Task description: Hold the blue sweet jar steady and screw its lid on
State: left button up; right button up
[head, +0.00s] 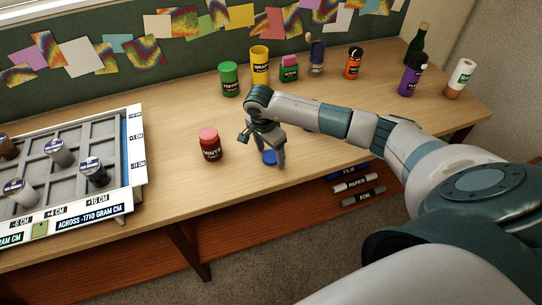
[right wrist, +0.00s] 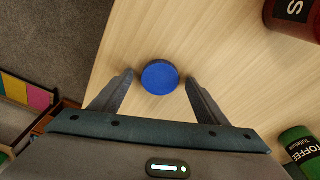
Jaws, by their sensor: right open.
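A blue round lid (head: 269,158) lies on the table near its front edge. In the right wrist view the blue lid (right wrist: 160,77) is a flat disc between my fingertips, with a gap on each side. My right gripper (head: 264,150) is open and points down over it; its two fingers also show in the right wrist view (right wrist: 160,83). I cannot make out the blue jar's body; a small dark blue patch shows just below my right forearm, mostly hidden by it. My left gripper is not in view.
A red jar labelled mints (head: 210,146) stands left of my gripper. Green (head: 229,80), yellow (head: 259,66), pink-lidded (head: 289,69), orange (head: 353,64) and purple (head: 409,77) containers stand farther back. A grey compartment tray (head: 85,137) is at left. Table is clear around the lid.

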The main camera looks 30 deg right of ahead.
aim_at(272, 156)
jog(key=shift+c, duration=0.3)
jog(key=c, duration=1)
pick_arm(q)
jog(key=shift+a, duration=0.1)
pick_arm(e)
jog(key=shift+r, duration=0.1)
jog(key=shift+r+b, duration=0.35)
jog(key=shift+r, duration=0.05)
jog(key=r+b, duration=0.2)
jog(key=r, duration=0.1)
jog(key=shift+s+d+r, duration=0.1)
jog(key=shift+d, duration=0.1)
pick_arm(q)
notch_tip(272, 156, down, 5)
jog(key=b, duration=0.2)
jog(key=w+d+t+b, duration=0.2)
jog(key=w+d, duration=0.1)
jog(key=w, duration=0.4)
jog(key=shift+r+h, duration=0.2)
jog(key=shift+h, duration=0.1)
pick_arm(e)
jog(key=shift+s+d+r, duration=1.75)
jog(key=shift+s+d, duration=0.25)
jog(key=shift+s+d+r, duration=1.7)
jog(key=shift+s+d, duration=0.25)
jog(key=shift+d, duration=0.05)
